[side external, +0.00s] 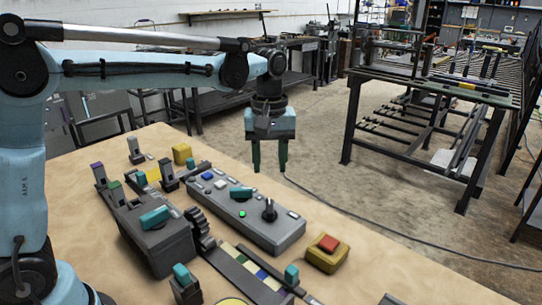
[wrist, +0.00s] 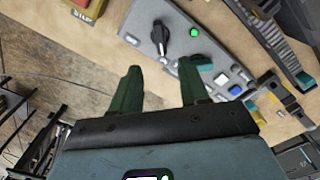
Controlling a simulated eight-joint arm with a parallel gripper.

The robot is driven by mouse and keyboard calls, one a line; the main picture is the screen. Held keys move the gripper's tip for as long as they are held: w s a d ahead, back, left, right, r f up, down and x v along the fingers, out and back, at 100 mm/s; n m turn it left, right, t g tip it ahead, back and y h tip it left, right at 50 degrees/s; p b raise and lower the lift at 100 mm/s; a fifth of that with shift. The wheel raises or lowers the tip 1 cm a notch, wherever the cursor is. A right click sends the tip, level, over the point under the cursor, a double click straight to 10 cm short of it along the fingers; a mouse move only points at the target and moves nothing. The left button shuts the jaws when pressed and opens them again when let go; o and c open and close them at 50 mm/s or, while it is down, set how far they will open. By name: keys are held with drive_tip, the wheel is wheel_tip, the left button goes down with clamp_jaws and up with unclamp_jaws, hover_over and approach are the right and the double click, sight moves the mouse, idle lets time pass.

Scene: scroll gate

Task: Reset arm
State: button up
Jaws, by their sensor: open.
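My gripper (side external: 270,168) hangs from the light-blue arm in the side view, fingers pointing down. It is past the far right edge of the table, beyond the grey control panel, and touches nothing there. In the wrist view the two green fingers of my gripper (wrist: 160,88) are apart with nothing between them. The grey control panel (side external: 245,212) has a teal handle, a lit green button (side external: 242,214), a blue and a white button, and a black knob (side external: 269,209). In the wrist view the panel (wrist: 178,22) lies beyond the fingertips, with its black knob and lit green button showing.
A dark grey box with a teal handle (side external: 155,218) and upright levers (side external: 100,175) stands left of the panel. A yellow box with a red button (side external: 328,244) sits at the right. A metal rack (side external: 430,95) stands behind.

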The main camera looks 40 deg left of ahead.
drive_tip(key=shift+r, duration=0.6)
drive_tip(key=s+a+f+m+t, duration=0.2)
drive_tip(key=s+m+t, duration=0.1)
drive_tip(key=s, duration=0.4)
drive_tip(key=s+a+f+m+t, duration=0.2)
drive_tip(key=s+m+t, duration=0.2)
drive_tip(key=s+m, duration=0.2)
drive_tip(key=shift+s+a+f, duration=0.15)
drive_tip(key=shift+s+f, duration=0.05)
drive_tip(key=shift+s, duration=0.45)
